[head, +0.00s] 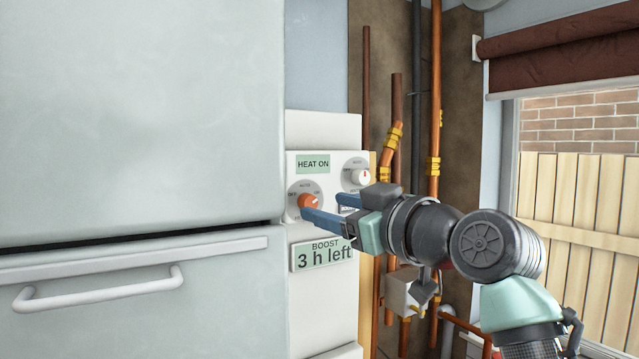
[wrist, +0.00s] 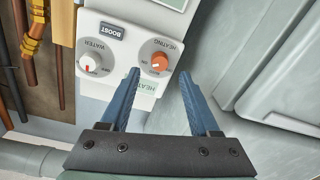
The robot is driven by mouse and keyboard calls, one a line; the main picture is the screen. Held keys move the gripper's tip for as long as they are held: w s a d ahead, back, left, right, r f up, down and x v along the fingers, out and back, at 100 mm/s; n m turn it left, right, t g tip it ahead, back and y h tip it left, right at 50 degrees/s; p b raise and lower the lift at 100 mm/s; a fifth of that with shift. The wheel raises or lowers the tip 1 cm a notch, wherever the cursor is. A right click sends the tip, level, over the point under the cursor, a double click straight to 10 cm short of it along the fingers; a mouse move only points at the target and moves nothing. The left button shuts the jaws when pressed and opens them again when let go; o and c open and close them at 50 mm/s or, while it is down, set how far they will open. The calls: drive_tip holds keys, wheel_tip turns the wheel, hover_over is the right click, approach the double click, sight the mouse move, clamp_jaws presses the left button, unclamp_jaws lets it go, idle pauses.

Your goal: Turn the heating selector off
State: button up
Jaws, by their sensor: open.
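The heating selector (head: 308,201) is an orange round knob on a white control panel (head: 334,163). In the wrist view the orange knob (wrist: 159,63) shows under the word HEATING, with a pale mark on its face. A green label (head: 313,164) above it reads HEAT ON. My gripper (head: 321,206) has two blue fingers pointing at the panel. It is open and empty. In the wrist view my gripper (wrist: 159,74) has its fingertips to either side of the knob's line, with the knob just beyond them. I cannot tell whether a finger touches it.
A white WATER knob (head: 360,177) with a red mark sits right of the selector. A BOOST button (wrist: 112,31) lies between the knobs in the wrist view. A large pale cabinet (head: 140,110) stands close left; copper pipes (head: 435,120) run right.

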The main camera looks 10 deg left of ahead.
sight(312, 202)
drive_tip(key=shift+p+x, duration=0.65)
drive_tip(key=shift+x, duration=1.15)
clamp_jaws()
